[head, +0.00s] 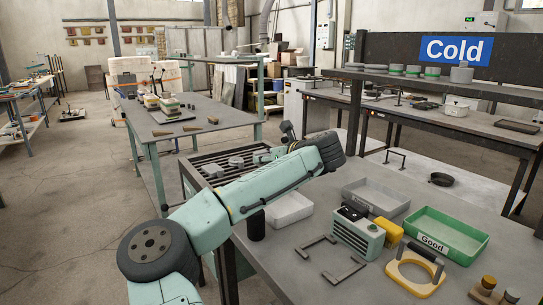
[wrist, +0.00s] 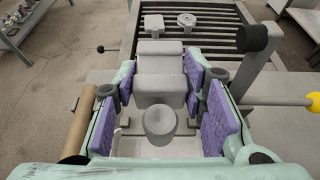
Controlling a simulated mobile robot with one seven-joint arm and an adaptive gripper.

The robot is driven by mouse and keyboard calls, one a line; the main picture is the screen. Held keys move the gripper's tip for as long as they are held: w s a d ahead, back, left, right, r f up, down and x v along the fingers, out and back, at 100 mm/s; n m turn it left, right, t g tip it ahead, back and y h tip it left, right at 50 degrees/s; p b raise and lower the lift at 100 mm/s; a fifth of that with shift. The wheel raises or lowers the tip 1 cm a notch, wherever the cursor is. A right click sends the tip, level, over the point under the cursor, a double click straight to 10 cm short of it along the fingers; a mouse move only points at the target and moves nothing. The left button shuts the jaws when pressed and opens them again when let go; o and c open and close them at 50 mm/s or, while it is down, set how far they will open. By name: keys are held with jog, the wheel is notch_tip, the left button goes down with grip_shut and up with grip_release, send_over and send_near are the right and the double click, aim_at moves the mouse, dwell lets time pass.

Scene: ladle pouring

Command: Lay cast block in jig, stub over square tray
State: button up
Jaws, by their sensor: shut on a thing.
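My gripper (wrist: 160,95) is shut on a grey cast block (wrist: 165,92), held between its purple pads. A round stub (wrist: 160,121) on the block points toward the wrist camera. In the head view my gripper (head: 268,156) is largely hidden behind my arm, near the slatted grate. A whitish tray (head: 289,208) stands on the bench below my arm; a pale surface shows under the block in the wrist view. A grey rectangular tray (head: 375,198) stands to its right. Dark angled brackets (head: 343,267) lie at the bench front. I cannot tell which is the jig.
Two grey castings (wrist: 153,24) (wrist: 187,20) rest on the slatted grate (wrist: 225,34). A green tray marked Good (head: 447,236), a mint box with slots (head: 357,232) and a yellow ring fixture (head: 415,273) crowd the bench's right. A yellow knob (wrist: 312,101) shows at the wrist view's right.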

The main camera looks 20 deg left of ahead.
jog(key=shift+s+f+b, duration=0.15)
jog(key=shift+f+b, duration=0.35)
notch_tip(320, 180, down, 3)
jog(key=b, duration=0.3)
jog(key=shift+f, duration=0.5)
jog(key=shift+d+p, duration=0.15)
jog(key=shift+p, duration=0.3)
jog(key=shift+f, duration=0.3)
jog(key=o, duration=1.4)
jog(key=shift+s, duration=0.1)
jog(key=shift+o, duration=0.2)
jog(key=shift+d, duration=0.1)
